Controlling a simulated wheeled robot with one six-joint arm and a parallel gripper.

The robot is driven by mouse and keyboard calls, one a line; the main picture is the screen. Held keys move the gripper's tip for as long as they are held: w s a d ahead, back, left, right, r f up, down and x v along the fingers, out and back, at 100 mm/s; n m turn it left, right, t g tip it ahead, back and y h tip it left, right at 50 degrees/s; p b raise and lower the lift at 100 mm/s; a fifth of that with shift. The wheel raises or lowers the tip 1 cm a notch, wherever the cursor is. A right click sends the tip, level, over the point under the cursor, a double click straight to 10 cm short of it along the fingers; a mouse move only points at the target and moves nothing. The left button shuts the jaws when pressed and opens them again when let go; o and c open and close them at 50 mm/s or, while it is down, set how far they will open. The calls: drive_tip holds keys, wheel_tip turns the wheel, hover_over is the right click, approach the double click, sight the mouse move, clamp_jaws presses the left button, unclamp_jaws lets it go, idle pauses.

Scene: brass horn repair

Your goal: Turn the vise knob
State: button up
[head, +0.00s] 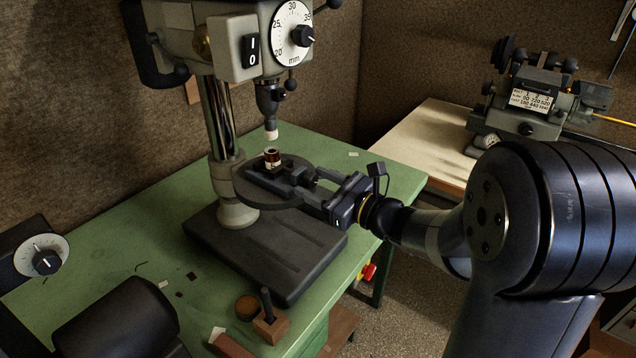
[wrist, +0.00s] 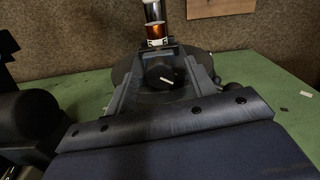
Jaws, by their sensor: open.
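The vise (head: 284,177) is dark and sits on the drill press's round table, with a small copper-coloured cylinder (head: 272,154) held upright at its far end. In the wrist view the vise knob (wrist: 160,76) is black and round, with a white pointer line slanting slightly down to the right. My gripper (head: 312,188) is open and reaches in from the right at the vise's near end. In the wrist view its two fingers stand to the left and right of the knob, and I cannot tell whether they touch it. In the head view the knob is not clearly seen.
The drill chuck (head: 270,105) hangs above the cylinder, and the column (head: 220,120) stands behind left. A dial with a knob (head: 42,258) is at the far left. A small wooden block with a tool (head: 270,325) is in front. The green bench (head: 140,270) has open space.

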drive_tip(key=shift+c, duration=0.5)
drive_tip(key=c, duration=0.9)
drive_tip(key=shift+o, duration=0.2)
drive_tip(key=shift+m, duration=0.6)
drive_tip(key=o, duration=1)
drive_tip(key=shift+c, duration=0.2)
drive_tip(key=b+v, duration=0.2)
drive_tip(key=v, duration=0.9)
